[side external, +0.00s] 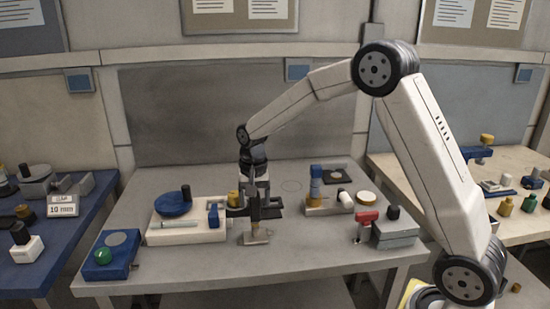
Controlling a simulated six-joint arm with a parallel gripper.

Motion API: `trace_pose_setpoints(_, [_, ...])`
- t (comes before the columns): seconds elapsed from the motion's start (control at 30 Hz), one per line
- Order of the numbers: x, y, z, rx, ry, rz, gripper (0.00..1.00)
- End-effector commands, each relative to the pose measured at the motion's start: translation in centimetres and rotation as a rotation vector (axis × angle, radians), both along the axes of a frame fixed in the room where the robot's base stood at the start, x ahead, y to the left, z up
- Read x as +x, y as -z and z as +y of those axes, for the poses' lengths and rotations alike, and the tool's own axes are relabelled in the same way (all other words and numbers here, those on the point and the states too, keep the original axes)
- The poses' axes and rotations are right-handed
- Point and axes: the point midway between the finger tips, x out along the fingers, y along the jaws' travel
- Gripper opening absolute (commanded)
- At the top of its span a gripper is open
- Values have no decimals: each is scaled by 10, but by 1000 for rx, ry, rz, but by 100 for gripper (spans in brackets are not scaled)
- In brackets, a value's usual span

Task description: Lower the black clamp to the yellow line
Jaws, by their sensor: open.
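My gripper (256,200) points down at the middle of the grey table, with its jaws around or just in front of a dark upright part. The black clamp appears to be the dark block (270,210) right at the jaws, beside a thin post on a small tan base (256,238). I cannot tell whether the fingers touch the clamp, as the gripper and clamp overlap and are small here. My gripper is open. I cannot make out the yellow line.
Left of my gripper is a white unit (180,236) with a blue disc (173,204). A blue box with a green button (102,257) sits at the front left. A blue-and-orange column (315,185) stands right, and a grey box (394,234) is further right. The front middle table is clear.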

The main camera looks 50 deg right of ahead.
Motion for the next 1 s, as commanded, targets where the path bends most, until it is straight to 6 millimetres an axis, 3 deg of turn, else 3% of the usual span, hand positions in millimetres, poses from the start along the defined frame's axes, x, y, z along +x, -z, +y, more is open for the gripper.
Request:
trace_pose_setpoints(0.43, [0, 11, 0, 0, 0, 0, 76])
trace_pose_setpoints(0.47, [0, 11, 0, 0, 0, 0, 70])
trace_pose_setpoints(0.6, [0, 10, 0, 0, 0, 0, 26])
trace_pose_setpoints(0.7, [0, 10, 0, 0, 0, 0, 0])
trace_pose_setpoints(1.0, [0, 10, 0, 0, 0, 0, 0])
